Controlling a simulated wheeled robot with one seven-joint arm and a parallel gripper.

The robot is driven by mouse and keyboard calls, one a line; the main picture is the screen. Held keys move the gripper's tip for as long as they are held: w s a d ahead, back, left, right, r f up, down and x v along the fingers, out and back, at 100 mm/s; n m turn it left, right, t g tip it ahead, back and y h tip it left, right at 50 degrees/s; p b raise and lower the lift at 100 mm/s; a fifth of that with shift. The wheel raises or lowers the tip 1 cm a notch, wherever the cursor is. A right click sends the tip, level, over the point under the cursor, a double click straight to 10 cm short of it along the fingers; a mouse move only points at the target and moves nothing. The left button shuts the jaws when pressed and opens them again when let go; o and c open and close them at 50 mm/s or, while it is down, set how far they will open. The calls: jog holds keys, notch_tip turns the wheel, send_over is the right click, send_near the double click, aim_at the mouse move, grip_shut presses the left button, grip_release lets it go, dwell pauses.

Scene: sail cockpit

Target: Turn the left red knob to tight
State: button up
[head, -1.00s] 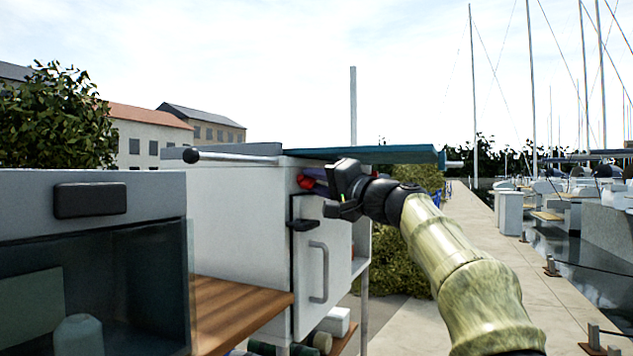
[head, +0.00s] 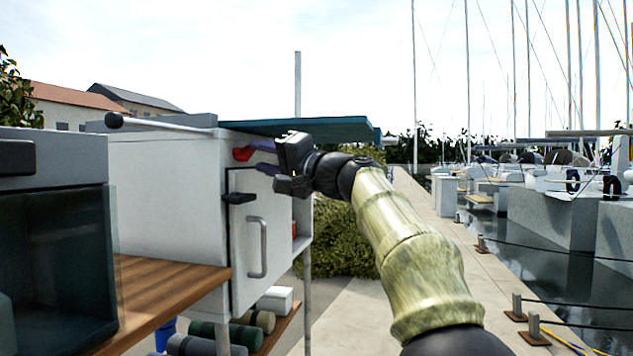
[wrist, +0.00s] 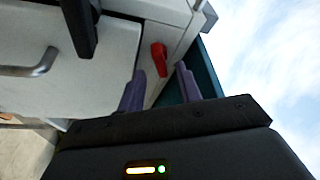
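A red knob (head: 243,154) sits on the white cabinet's front, high up above the door. It also shows in the wrist view (wrist: 159,58) as a small red handle on a pale panel. My gripper (head: 264,157) is in front of the knob, to its right in the head view. In the wrist view its two purple fingers (wrist: 160,72) are spread apart, with the knob beyond and between their tips. Nothing is held. I cannot tell the exact gap to the knob. Only one red knob is visible.
A white cabinet door (head: 262,235) with a grey handle and a black latch (head: 239,198) is below the knob. A teal board (head: 300,128) overhangs above. A wooden counter (head: 165,290) is at left. Paving lies open to the right beside the water.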

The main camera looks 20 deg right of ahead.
jog(key=b+v, duration=0.7)
jog(key=v, duration=0.7)
jog(key=w+a+f+m+g+h, duration=0.1)
jog(key=w+f+g+h, duration=0.1)
jog(key=f, duration=1)
jog(key=w+a+f+m+g+h, duration=0.1)
jog(key=w+f+g+h, duration=0.2)
jog(key=f, duration=0.8)
jog(key=w+a+f+m+g+h, duration=0.1)
jog(key=w+a+f+g+h, duration=0.1)
jog(key=f, duration=1)
jog(key=s+a+f+n+g+h, duration=0.2)
jog(key=s+f+n+g, duration=0.1)
jog(key=s+f, duration=0.8)
jog(key=s+a+f+n+g+h, duration=0.2)
jog(key=s+f, duration=0.9)
jog(key=f, duration=0.7)
jog(key=a+n+g, duration=0.1)
jog(key=n+g, duration=0.1)
jog(key=n, duration=0.1)
jog(key=shift+f+n, duration=0.3)
jog(key=shift+f, duration=0.1)
